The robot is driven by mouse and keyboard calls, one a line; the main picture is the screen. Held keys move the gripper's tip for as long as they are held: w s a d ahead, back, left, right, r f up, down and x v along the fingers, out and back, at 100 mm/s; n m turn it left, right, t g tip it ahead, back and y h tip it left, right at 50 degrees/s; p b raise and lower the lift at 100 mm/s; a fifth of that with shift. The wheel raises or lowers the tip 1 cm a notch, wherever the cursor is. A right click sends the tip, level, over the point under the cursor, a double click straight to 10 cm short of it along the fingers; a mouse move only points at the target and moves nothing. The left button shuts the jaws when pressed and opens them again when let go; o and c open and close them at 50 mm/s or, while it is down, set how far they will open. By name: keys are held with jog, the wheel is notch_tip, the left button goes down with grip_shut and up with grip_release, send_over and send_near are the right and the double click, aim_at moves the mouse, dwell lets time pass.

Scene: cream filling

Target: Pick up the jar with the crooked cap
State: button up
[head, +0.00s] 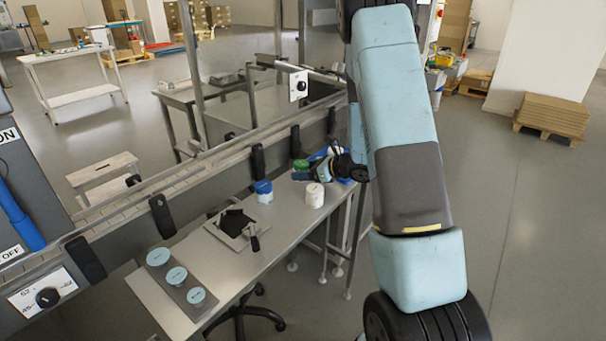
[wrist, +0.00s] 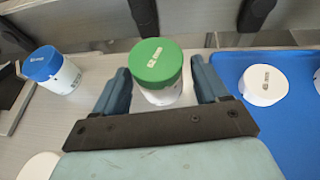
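A white jar with a green cap (wrist: 158,66) stands between the two fingers of my gripper (wrist: 163,80) in the wrist view. The fingers are apart, one on each side of it, with a visible gap on the right. I cannot tell for sure whether its cap sits crooked. In the head view the green cap (head: 301,164) shows just left of my gripper (head: 313,172), which partly hides the jar. A jar with a blue cap (wrist: 56,70) stands to the left, its cap looking tilted. A white-capped jar (wrist: 262,85) is on the right.
A blue tray (wrist: 228,68) lies under the white-capped jar. Another white jar (head: 315,195) stands on the steel table (head: 253,262) in front. A conveyor rail (head: 200,172) with black brackets runs behind the jars. A plate with round discs (head: 179,290) lies at the table's near end.

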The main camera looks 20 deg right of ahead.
jog(key=c, duration=0.9)
